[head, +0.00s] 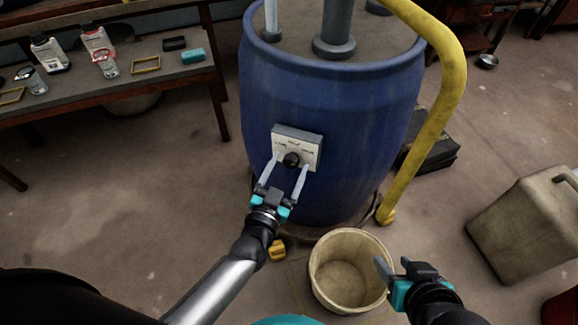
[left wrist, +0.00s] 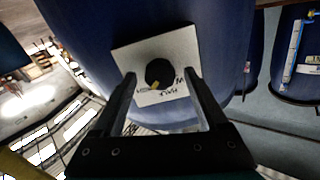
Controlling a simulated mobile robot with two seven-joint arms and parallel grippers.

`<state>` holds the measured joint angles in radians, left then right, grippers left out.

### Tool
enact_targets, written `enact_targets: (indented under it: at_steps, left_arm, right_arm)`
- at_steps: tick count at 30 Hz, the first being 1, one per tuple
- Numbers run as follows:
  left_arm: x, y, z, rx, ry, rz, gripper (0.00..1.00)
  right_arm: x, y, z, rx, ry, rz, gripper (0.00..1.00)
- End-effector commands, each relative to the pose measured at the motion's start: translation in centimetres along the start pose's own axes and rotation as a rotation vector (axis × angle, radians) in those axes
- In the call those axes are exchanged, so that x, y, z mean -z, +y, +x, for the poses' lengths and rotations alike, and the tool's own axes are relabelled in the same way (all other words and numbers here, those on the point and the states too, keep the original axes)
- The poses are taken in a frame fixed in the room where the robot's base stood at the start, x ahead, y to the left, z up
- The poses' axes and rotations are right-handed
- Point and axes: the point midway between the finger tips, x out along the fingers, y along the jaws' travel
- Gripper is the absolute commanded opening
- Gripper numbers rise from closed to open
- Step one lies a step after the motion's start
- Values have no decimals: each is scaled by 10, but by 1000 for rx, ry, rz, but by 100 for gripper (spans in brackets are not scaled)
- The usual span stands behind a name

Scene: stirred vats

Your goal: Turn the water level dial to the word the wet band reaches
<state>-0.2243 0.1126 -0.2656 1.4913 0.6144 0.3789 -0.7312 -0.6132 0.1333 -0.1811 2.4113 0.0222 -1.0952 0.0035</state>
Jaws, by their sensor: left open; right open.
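The water level dial is a black knob (head: 291,159) on a pale plate (head: 311,143) on the front of a blue vat (head: 340,110). In the left wrist view the knob (left wrist: 160,70) has a yellow mark that points down and left in the picture. Small words sit around that side of the knob, too small to read surely. My left gripper (head: 290,164) is open, one finger on each side of the knob, with gaps showing between fingers and knob. My right gripper (head: 392,264) is open and empty beside a bucket. I cannot make out a wet band.
A cream bucket (head: 325,285) stands on the floor before the vat. A yellow pipe (head: 425,135) curves down the vat's right side. A bench (head: 150,87) with bottles is at the left, and a beige canister (head: 530,220) at the right. The left floor is clear.

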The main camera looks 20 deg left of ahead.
Motion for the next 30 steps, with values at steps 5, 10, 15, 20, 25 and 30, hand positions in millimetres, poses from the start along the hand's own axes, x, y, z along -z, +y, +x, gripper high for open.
enact_targets:
  at_steps: [5,10,15,20,25,30]
  left_arm:
    - [0,0,7,1,1,-1,76]
    - [0,0,8,0,1,0,76]
    - [0,0,8,0,1,0,76]
    - [0,0,8,0,1,0,58]
    - [0,0,8,0,1,0,39]
    - [0,0,8,0,1,0,20]
  right_arm:
    - [3,-4,4,11,40,-1,50]
    - [5,-5,5,14,51,0,50]
    - [5,-5,5,14,51,0,50]
    - [5,-5,5,13,50,0,50]
    - [5,-5,5,13,50,0,50]
    - [5,-5,5,13,50,0,50]
